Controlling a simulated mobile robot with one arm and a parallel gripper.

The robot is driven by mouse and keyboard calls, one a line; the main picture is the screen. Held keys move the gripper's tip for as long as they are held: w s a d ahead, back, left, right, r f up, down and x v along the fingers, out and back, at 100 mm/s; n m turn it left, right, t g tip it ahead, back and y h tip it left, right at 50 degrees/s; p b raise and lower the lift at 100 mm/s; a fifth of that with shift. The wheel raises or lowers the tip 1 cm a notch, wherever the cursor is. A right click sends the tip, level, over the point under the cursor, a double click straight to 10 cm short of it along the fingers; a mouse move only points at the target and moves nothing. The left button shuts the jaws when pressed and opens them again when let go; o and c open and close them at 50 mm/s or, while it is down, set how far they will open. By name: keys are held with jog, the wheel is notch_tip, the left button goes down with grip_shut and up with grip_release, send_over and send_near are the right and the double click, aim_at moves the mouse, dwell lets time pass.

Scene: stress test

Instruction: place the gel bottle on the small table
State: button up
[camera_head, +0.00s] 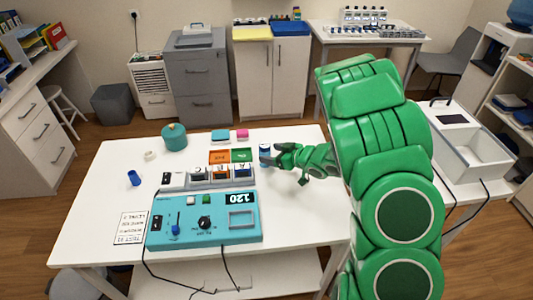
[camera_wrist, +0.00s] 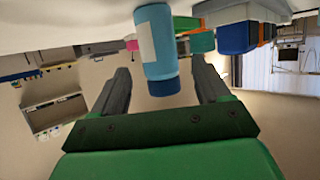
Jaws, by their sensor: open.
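The gel bottle (camera_head: 264,155) appears to be the small blue and white cylinder standing near the right edge of the white table (camera_head: 115,185). In the wrist view a light blue bottle (camera_wrist: 153,45) with a pale label and darker blue cap shows between my finger tips, with gaps on both sides. My gripper (camera_head: 275,155) is open beside the bottle, coming from its right; it also shows in the wrist view (camera_wrist: 160,68). I cannot tell how deep the bottle sits between the fingers. Which table is the small one is not clear.

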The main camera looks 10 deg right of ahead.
jog(key=v, duration=0.8)
jog(key=shift+c, duration=0.2)
jog(key=shift+s, duration=0.1)
